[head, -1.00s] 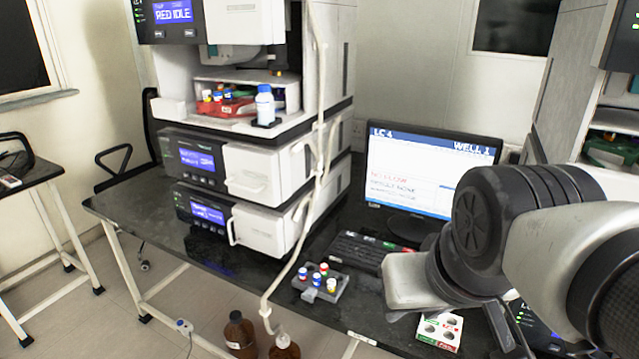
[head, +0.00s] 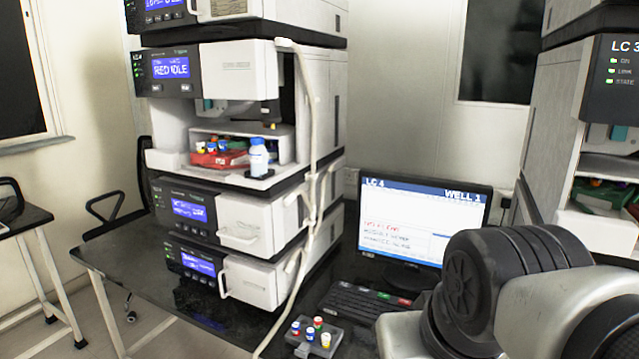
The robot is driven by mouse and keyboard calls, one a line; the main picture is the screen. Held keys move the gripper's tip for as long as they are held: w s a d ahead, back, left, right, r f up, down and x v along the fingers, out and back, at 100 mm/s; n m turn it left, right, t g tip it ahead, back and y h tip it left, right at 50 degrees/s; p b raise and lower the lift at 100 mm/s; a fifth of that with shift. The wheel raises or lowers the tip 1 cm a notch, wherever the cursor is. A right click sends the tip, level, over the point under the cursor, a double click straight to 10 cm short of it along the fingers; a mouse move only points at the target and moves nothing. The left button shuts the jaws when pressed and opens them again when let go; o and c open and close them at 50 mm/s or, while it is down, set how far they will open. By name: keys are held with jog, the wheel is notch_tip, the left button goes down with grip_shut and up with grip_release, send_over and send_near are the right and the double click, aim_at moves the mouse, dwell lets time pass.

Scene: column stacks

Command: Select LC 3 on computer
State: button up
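The computer monitor (head: 423,222) stands on the black bench at centre right. Its screen shows a blue header reading "LC 4" and "WELL 1", with red and dark text below. A black keyboard (head: 352,303) lies in front of it, with a few coloured keys, green and red among them, along its far right part. A column stack labelled "LC 3" (head: 622,80) stands at the right edge, with several green lights. My arm reaches in from the lower right, beside the keyboard's right end. My gripper is out of the frame.
The LC 4 stack (head: 325,112) stands left of the monitor, with a red tray (head: 218,159) and a white bottle (head: 259,157) in its open bay. A grey vial rack (head: 314,341) with several coloured vials sits near the front. A pale tube hangs down the stack.

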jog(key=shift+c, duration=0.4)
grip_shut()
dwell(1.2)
